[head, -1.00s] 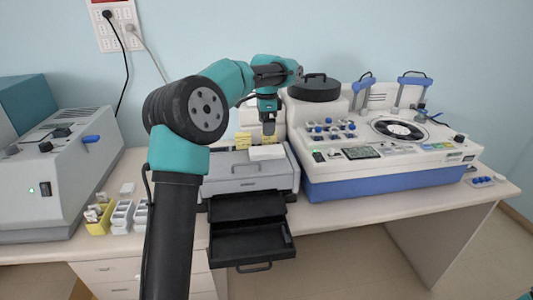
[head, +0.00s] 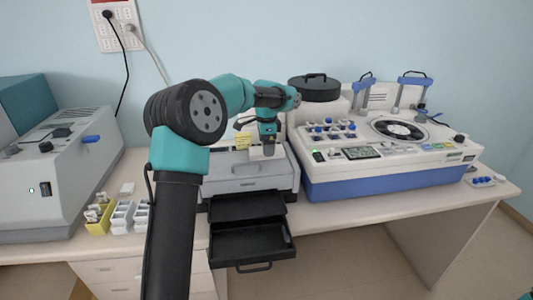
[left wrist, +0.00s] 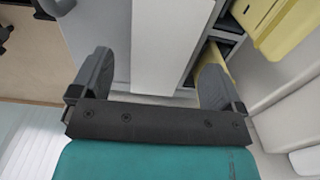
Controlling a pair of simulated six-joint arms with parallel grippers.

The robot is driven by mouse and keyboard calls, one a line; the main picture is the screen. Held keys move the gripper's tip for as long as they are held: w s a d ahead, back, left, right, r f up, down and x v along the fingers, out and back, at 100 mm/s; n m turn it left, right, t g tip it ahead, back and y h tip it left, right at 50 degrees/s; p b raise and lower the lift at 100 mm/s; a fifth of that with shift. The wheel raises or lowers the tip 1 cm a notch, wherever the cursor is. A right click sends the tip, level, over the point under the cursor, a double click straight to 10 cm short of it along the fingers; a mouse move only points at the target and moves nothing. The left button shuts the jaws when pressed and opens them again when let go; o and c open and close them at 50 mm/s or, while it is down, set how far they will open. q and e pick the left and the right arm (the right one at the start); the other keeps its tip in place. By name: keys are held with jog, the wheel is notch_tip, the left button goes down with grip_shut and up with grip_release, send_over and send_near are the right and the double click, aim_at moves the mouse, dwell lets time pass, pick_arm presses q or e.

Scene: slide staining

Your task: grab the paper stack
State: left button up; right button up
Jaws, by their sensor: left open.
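The paper stack (head: 256,155) is a flat white block on top of the grey printer-like machine (head: 235,178). My left gripper (head: 268,152) points down at it from above and partly covers it in the head view. In the left wrist view my left gripper (left wrist: 158,60) is open, with the white paper stack (left wrist: 172,45) lying between its two fingers. A gap shows beside the stack at the left finger; whether either finger touches it I cannot tell. My right gripper is out of view.
Small yellow boxes (head: 243,140) stand close behind the stack; a yellow one (left wrist: 285,25) is near the right finger in the wrist view. A white and blue staining machine (head: 385,185) stands at the right. Black drawers (head: 250,240) stick out in front.

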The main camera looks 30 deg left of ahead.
pick_arm(q)
jog(key=shift+f, duration=1.2)
jog(key=shift+c, duration=0.4)
jog(key=c, duration=1)
jog(key=shift+r, duration=0.2)
jog(key=shift+r, duration=1.65)
jog(key=s+d, duration=0.2)
jog(key=s, duration=0.2)
jog(key=s+d+r, duration=0.1)
jog(key=s+d, duration=0.2)
jog(key=s, duration=0.2)
jog(key=s+d, duration=0.3)
jog(key=s, duration=0.1)
jog(key=shift+s+d+r, duration=0.15)
jog(key=shift+s+d, duration=0.05)
jog(key=shift+s, duration=0.1)
